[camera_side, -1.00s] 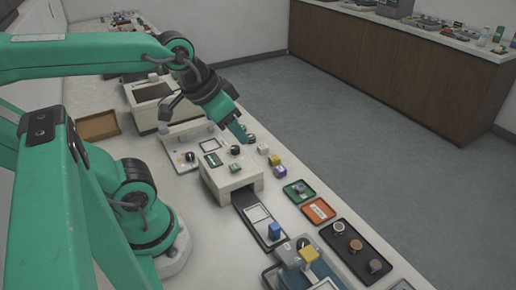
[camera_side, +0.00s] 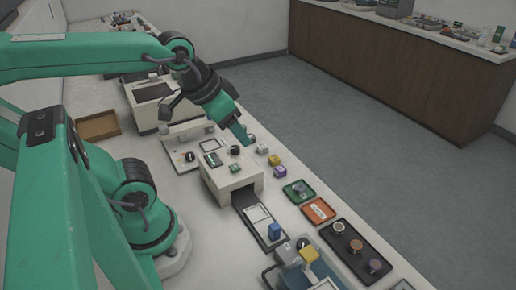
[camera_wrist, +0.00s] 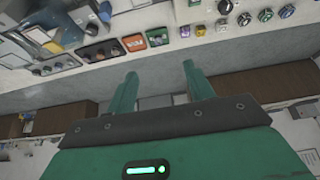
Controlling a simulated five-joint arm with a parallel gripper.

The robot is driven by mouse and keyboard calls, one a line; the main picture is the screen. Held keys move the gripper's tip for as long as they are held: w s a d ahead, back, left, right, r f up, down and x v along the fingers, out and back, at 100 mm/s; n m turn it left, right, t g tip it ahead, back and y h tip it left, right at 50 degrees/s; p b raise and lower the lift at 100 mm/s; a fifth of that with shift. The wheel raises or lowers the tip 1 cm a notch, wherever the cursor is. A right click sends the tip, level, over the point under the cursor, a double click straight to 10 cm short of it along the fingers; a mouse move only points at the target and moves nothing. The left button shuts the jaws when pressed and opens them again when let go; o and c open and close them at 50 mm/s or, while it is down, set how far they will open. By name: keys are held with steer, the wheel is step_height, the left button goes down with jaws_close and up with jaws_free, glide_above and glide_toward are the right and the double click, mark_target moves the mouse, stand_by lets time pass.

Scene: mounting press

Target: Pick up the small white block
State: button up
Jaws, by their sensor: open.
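The small white block (camera_side: 262,149) sits on the bench near its aisle-side edge, at the end of a short row with a yellow block and a purple block. In the wrist view the white block (camera_wrist: 221,25) is near the top, right of centre, beyond the fingertips. My gripper (camera_side: 243,136) is just left of and above the block in the side view, apart from it. In the wrist view my gripper (camera_wrist: 160,72) has its two fingers spread with nothing between them.
The yellow block (camera_side: 275,160) and purple block (camera_side: 280,171) stand close to the white one. The cream press (camera_side: 232,180) with its dark knob (camera_side: 234,150) is at the left. A green tray (camera_side: 299,190) and orange tray (camera_side: 318,209) lie nearer the camera.

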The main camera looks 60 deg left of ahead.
steer(key=shift+w, duration=0.15)
steer(key=g, duration=0.5)
glide_above(261, 147)
steer(key=f, duration=1.5)
steer(key=shift+d+f, duration=0.25)
steer(key=shift+a+f+g, duration=0.3)
steer(key=shift+f, duration=1.4)
